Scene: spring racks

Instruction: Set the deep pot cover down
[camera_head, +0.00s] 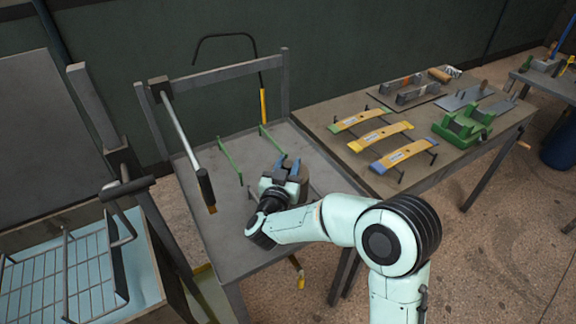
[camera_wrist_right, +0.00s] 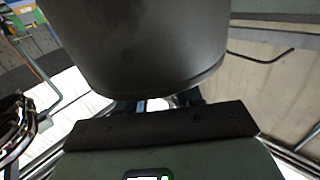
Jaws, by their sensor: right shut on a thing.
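My right gripper (camera_head: 288,165) is over the grey metal table, its fingers pointing away from me. In the right wrist view, a large dark grey, smooth, rounded body (camera_wrist_right: 135,45) fills the upper middle, right in front of the gripper (camera_wrist_right: 158,104). I take it to be the deep pot cover, and the gripper is shut on it. In the head view, the hand and wrist hide most of what is held. I cannot tell whether the cover touches the table. My left gripper is not in view.
The grey table (camera_head: 232,228) has two green rails (camera_head: 230,162) and a hammer-like tool (camera_head: 186,135) at its left. A wooden bench (camera_head: 345,130) at the right carries yellow and blue leaf springs (camera_head: 404,155) and a green vice-like block (camera_head: 463,125). A wire rack (camera_head: 75,275) stands front left.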

